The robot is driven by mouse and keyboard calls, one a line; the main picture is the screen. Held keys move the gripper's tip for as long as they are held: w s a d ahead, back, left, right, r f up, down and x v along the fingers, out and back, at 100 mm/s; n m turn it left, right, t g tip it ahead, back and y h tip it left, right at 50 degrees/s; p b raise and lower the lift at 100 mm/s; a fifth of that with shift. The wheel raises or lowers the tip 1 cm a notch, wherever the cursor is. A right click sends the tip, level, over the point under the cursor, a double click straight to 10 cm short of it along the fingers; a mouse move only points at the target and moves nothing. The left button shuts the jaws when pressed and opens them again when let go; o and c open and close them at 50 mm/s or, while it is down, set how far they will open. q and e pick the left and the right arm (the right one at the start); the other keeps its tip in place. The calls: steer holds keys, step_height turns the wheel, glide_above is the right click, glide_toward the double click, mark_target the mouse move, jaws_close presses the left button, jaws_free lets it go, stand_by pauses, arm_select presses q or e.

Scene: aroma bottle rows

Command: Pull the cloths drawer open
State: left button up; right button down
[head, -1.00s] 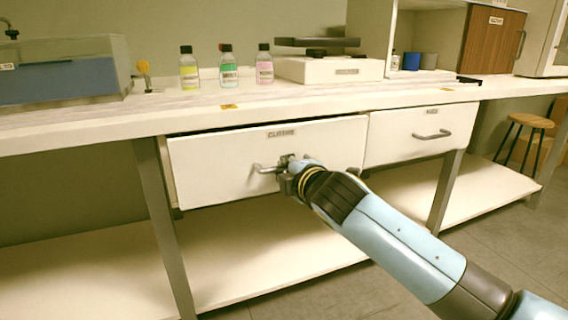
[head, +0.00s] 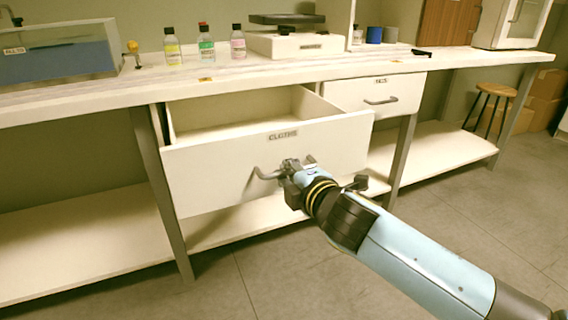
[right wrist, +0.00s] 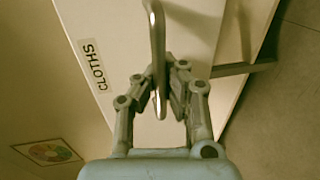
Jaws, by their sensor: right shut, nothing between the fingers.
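The cloths drawer (head: 220,180) is under the bench, its white front labelled CLOTHS. It stands well out from the bench, and its pale inside shows behind the front; the visible part looks empty. Its metal bar handle (head: 262,174) is on the front, and the handle also shows in the right wrist view (right wrist: 157,40). My right gripper (head: 293,168) is at the right part of the handle. My left gripper is out of view.
A second, shut drawer (head: 372,95) is to the right. Bottles, such as a yellow one (head: 173,48), and a scale (head: 297,44) stand on the benchtop (head: 130,88). A lower shelf (head: 80,240) runs beneath. The floor in front is clear.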

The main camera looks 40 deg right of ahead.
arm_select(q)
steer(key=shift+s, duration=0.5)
arm_select(e)
steer(key=shift+v, duration=0.95)
steer(key=c, duration=2)
jaws_free()
steer(key=shift+f, duration=0.2)
steer(key=shift+c, duration=0.2)
steer(key=o, duration=0.7)
steer(key=shift+c, duration=0.2)
steer(key=shift+s, duration=0.1)
steer(key=v, duration=1.2)
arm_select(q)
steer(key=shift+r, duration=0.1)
